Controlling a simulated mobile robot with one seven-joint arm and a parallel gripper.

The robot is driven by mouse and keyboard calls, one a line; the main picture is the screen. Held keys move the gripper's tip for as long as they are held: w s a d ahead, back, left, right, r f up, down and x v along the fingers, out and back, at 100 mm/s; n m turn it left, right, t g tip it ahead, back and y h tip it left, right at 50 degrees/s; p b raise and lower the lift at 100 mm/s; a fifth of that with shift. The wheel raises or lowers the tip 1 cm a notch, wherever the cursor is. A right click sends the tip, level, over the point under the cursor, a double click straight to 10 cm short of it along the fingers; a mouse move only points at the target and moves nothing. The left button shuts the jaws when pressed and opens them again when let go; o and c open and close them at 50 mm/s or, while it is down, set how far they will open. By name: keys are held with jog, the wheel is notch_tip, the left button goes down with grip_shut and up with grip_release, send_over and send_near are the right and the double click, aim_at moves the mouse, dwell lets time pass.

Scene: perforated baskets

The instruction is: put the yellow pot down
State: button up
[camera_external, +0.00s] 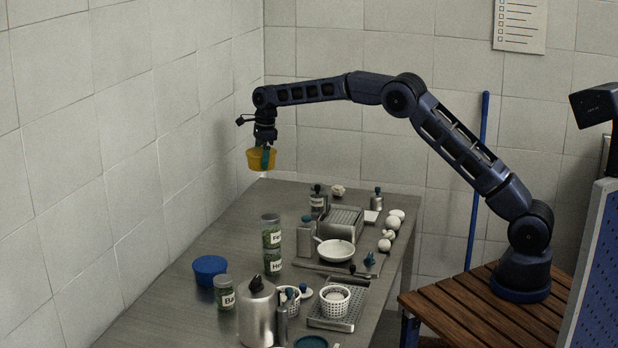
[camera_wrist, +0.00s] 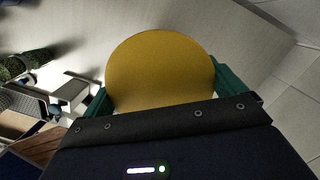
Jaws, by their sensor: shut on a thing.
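The yellow pot (camera_external: 256,160) is held in my gripper (camera_external: 263,153), high over the far left end of the metal table (camera_external: 180,300). The pot looks upright, and there is a clear gap between it and the table. In the wrist view the yellow pot (camera_wrist: 160,72) fills the middle, between the two green fingers of my gripper (camera_wrist: 158,92), which are shut on it. The far side of the pot and its contents, if any, are hidden.
Jars (camera_external: 271,232), a white bowl (camera_external: 336,250), a white perforated basket (camera_external: 335,301), a metal pitcher (camera_external: 257,312) and a blue tub (camera_external: 209,270) crowd the table's middle and front. The far left tabletop below the pot is bare. A tiled wall (camera_external: 100,150) runs close on the left.

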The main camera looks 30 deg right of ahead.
notch_tip(320, 180, down, 20)
jog(key=shift+r, duration=0.15)
dwell(0.5)
jog(key=o, duration=0.6)
